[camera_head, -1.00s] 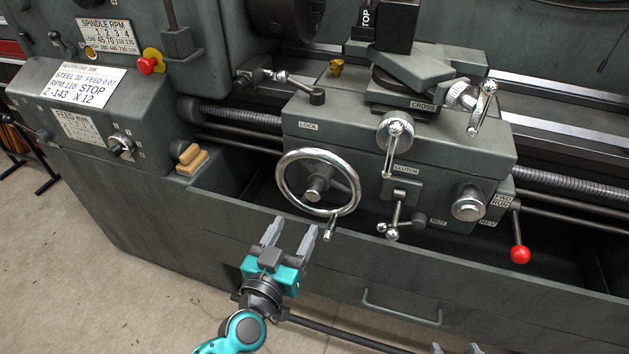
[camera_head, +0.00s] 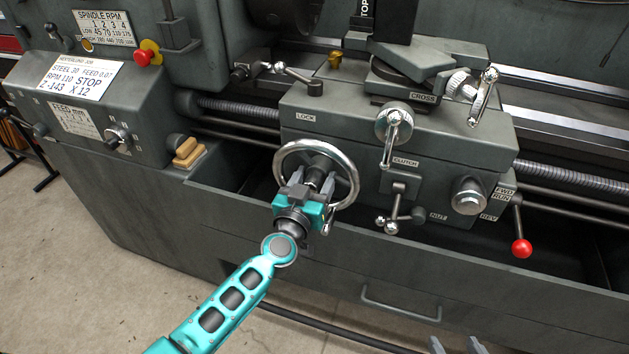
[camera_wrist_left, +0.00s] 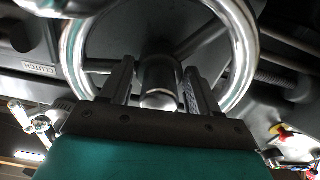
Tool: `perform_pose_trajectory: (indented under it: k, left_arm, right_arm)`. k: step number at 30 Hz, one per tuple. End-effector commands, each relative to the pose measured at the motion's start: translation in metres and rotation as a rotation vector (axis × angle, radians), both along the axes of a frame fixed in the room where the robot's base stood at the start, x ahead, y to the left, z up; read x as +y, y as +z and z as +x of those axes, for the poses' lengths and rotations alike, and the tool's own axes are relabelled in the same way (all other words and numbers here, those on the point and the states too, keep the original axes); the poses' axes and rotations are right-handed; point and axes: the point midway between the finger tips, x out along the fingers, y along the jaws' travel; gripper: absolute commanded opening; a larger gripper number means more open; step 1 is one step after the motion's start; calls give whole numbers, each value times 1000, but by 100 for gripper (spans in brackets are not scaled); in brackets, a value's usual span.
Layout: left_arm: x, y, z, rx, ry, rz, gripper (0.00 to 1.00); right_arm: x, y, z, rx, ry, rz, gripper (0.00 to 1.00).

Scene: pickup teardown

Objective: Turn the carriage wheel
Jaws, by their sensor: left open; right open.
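The carriage wheel (camera_head: 349,165) is a shiny metal handwheel on the front of the grey carriage. Its rim also shows in the left wrist view (camera_wrist_left: 245,45). My left gripper (camera_head: 312,180) is in front of the wheel's centre, its fingers pointing in at the hub. In the left wrist view its two fingers (camera_wrist_left: 160,82) stand apart on either side of the round hub (camera_wrist_left: 160,78); whether they touch it cannot be told. The wheel's crank handle (camera_head: 327,219) is low on the rim, partly hidden by my gripper. My right gripper's fingertips (camera_head: 455,345) show at the bottom edge, apart and empty.
A clutch lever (camera_head: 396,200) and a crossfeed crank (camera_head: 394,125) are right of the wheel. A red-knobbed lever (camera_head: 521,247) is further right. A drawer handle (camera_head: 400,305) is below. Wooden blocks (camera_head: 188,152) sit to the left.

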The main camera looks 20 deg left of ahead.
Motion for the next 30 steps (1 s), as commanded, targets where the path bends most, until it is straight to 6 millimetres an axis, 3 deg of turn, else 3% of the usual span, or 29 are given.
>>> perform_pose_trajectory:
  k: [8, 26, 30]
  left_arm:
    - [0, 0, 1, 0, 0, 0, 59]
    - [0, 0, 0, 0, -1, 0, 2]
    - [0, 1, 0, 1, 0, 7, 0]
  right_arm:
    - [0, 2, 1, -5, 4, -1, 61]
    - [1, -2, 0, 6, -1, 3, 61]
    - [2, 0, 0, 6, -4, 6, 61]
